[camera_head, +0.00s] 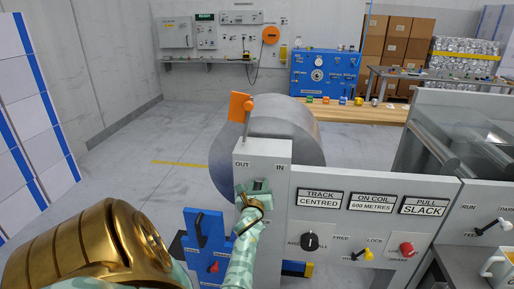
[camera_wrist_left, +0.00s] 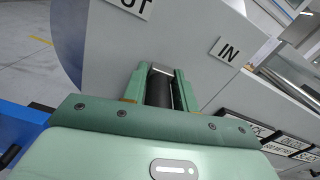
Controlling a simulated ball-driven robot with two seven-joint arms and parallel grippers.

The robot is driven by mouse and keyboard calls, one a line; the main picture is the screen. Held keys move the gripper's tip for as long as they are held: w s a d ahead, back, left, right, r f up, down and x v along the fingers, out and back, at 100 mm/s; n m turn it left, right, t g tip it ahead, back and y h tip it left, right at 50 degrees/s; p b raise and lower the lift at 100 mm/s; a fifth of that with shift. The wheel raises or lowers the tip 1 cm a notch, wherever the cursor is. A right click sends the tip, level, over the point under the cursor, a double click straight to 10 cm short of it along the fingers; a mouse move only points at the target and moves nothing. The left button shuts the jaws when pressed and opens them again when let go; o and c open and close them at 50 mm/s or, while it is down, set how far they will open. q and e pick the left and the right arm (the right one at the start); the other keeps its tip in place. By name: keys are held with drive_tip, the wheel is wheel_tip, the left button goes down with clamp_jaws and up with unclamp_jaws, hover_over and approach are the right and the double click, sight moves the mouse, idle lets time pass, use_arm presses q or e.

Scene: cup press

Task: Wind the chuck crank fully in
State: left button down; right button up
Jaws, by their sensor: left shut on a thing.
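The chuck crank is on the pale upright housing (camera_head: 262,158), which carries the labels OUT on the left and IN on the right. My left gripper (camera_head: 253,188) is over the front of this housing, below the labels. In the left wrist view my gripper (camera_wrist_left: 159,90) is shut around a dark cylindrical crank grip (camera_wrist_left: 158,93) with a light end. The crank's arm and hub are hidden behind my gripper, so its angle cannot be told. My right gripper is not in view.
A large grey coil (camera_head: 295,125) stands behind the housing, with an orange piece (camera_head: 238,106) at its top left. A panel (camera_head: 375,215) to the right holds a black knob (camera_head: 310,241) and a red button (camera_head: 406,249). A blue unit (camera_head: 204,232) stands low left.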

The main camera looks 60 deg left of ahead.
use_arm(q)
drive_tip(key=shift+w+d+f, duration=0.1)
drive_tip(key=shift+w+d, duration=0.1)
drive_tip(key=shift+d, duration=0.05)
drive_tip(key=c, duration=1.5)
unclamp_jaws()
drive_tip(key=o, duration=0.3)
drive_tip(key=shift+w+d, duration=0.1)
drive_tip(key=shift+w, duration=0.1)
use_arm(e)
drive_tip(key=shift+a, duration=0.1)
use_arm(q)
drive_tip(key=shift+s, duration=0.15)
drive_tip(key=shift+s+f, duration=0.1)
